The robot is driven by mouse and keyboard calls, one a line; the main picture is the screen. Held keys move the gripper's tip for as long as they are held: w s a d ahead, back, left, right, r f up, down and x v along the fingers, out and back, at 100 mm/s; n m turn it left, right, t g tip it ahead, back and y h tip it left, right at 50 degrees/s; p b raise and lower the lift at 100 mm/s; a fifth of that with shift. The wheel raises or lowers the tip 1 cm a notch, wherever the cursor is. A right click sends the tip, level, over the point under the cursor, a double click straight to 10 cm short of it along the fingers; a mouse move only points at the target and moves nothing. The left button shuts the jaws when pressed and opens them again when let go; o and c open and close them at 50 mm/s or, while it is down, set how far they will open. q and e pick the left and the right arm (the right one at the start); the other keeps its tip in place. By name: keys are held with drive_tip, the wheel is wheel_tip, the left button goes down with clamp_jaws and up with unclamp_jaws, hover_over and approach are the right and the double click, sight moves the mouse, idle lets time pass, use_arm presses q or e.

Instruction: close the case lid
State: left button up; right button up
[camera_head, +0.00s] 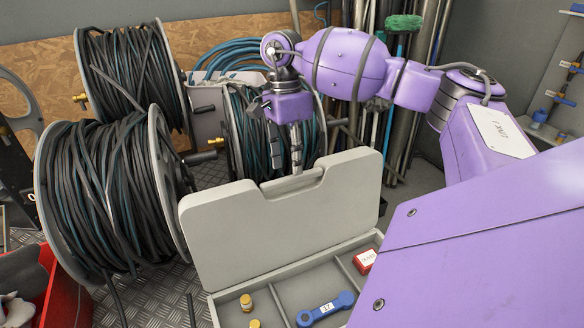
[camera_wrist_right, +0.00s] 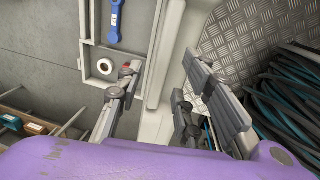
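The grey case (camera_head: 232,310) is open, and its lid (camera_head: 250,225) stands roughly upright at the case's far side, a handle bar along its top edge. My right gripper (camera_head: 288,165) points down at the top of the lid near the handle; its fingers are apart. In the right wrist view the lid (camera_wrist_right: 178,45) runs edge-on between the spread fingers of the gripper (camera_wrist_right: 163,78), with no clear grip on it. I cannot tell whether a finger touches the lid. My left gripper is not in view.
The case holds a blue wrench (camera_head: 325,309), a red labelled box (camera_head: 365,261) and brass fittings (camera_head: 246,302); a white roll (camera_wrist_right: 105,66) shows in the wrist view. Hose reels (camera_head: 110,195) stand close at left and behind. A red bin (camera_head: 45,285) sits at lower left.

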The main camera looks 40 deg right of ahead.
sight(292, 176)
drive_tip(key=shift+s+a+f, duration=0.1)
drive_tip(key=shift+s+f, duration=0.05)
drive_tip(key=shift+f, duration=1.5)
drive_tip(key=shift+c, duration=0.3)
clamp_jaws()
